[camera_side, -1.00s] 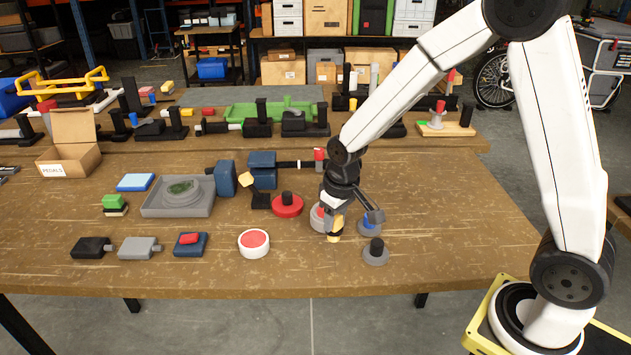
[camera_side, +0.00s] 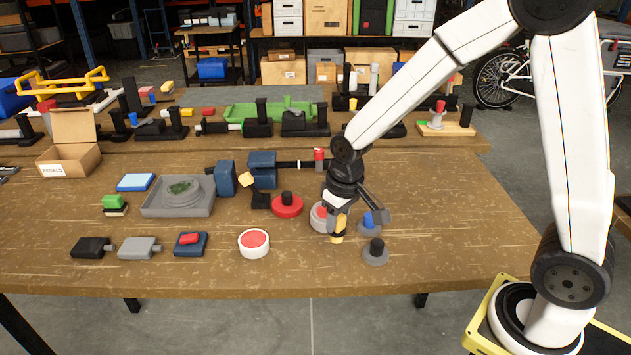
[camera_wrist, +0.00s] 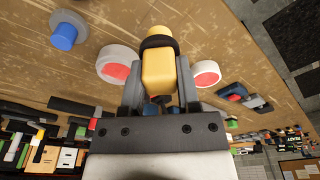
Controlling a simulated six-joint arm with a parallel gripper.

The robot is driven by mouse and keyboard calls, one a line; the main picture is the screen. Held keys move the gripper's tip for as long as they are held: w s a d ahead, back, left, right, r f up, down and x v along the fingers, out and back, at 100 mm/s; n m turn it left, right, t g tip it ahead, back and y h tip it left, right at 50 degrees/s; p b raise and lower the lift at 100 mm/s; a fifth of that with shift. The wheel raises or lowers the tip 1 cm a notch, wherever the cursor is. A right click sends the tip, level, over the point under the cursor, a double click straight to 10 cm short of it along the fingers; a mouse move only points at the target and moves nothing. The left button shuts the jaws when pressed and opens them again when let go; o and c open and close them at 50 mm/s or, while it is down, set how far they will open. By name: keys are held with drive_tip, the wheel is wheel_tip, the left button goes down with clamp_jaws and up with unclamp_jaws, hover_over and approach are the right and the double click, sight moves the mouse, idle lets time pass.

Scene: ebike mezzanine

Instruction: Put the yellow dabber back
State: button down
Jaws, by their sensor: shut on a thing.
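The yellow dabber (camera_side: 337,238) has a dark band near its end and hangs low over the table, tip down. In the wrist view the dabber (camera_wrist: 159,72) sits between the two fingers of my gripper (camera_wrist: 160,92). My gripper (camera_side: 338,217) is shut on it. I cannot tell whether its tip touches the table. Just behind and left of it stands a round pale pot with a red top (camera_side: 318,214), partly hidden by my gripper. To the right are a blue-knobbed round piece (camera_side: 368,219) and a grey round piece with a black knob (camera_side: 376,253).
A red round piece with a black knob (camera_side: 287,205) and a white pot with a red top (camera_side: 254,243) stand to the left. Farther left are a grey tray (camera_side: 153,208), small blocks and an open cardboard box (camera_side: 69,158). The front table strip is clear.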

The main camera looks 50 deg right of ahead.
drive_tip(key=s+a+r, duration=0.2)
drive_tip(key=s+r, duration=0.2)
drive_tip(key=s, duration=0.1)
drive_tip(key=shift+s+a+r, duration=0.25)
drive_tip(key=shift+a+r, duration=0.1)
drive_tip(key=shift+w, duration=0.1)
drive_tip(key=shift+w+a+f, duration=0.2)
drive_tip(key=shift+w+f, duration=1.35)
drive_tip(key=shift+w, duration=0.65)
drive_tip(key=shift+w+a+f, duration=0.15)
drive_tip(key=shift+w+f, duration=1.4)
drive_tip(key=shift+w, duration=0.7)
drive_tip(key=shift+w+a+f, duration=0.2)
drive_tip(key=shift+w+f, duration=1.35)
drive_tip(key=shift+w, duration=0.65)
drive_tip(key=shift+w+f, duration=0.3)
drive_tip(key=shift+f, duration=1.55)
